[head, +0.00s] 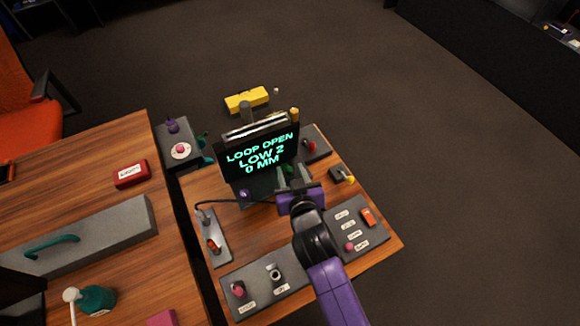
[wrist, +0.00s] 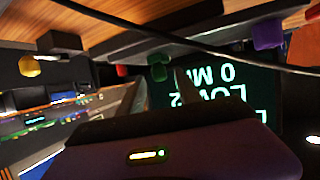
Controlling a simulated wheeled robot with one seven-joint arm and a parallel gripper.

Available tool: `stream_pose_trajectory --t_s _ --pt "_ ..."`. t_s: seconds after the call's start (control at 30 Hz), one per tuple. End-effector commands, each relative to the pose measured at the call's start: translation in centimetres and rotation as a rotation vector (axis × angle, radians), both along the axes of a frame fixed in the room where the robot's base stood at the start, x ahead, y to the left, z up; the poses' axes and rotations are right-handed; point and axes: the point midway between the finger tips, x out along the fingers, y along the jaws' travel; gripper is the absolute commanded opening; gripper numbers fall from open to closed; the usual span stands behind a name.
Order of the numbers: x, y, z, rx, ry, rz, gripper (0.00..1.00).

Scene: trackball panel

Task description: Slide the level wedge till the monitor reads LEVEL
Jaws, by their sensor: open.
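The monitor (head: 262,153) stands on the wooden panel table and reads LOOP OPEN, LOW 2, 0 MM. Its screen shows upside down in the wrist view (wrist: 228,98). My gripper (head: 294,173) is open just in front of the monitor's lower right. A green knob (head: 290,169) shows between or just beyond its fingers, and also in the wrist view (wrist: 158,72). I see no contact and nothing held. I cannot tell which part is the level wedge; my gripper and the monitor hide some of the panel there.
A purple knob (head: 244,193), a red knob (head: 311,147) and a yellow knob (head: 349,180) surround my gripper. A black cable (head: 235,201) runs across the table. Control boxes with switches line the front (head: 262,288) and right. A yellow block (head: 247,99) lies behind the monitor.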

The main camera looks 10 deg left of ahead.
Motion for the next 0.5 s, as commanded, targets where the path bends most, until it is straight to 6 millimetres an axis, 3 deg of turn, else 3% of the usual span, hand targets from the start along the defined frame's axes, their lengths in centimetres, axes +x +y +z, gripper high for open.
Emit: stream_pose_trajectory --t_s 0.2,0.5 --pt "1.6 0.6 -0.7 -0.001 0.000 0.000 0.41" --pt "1.9 0.7 -0.9 0.001 -0.001 0.001 0.41"
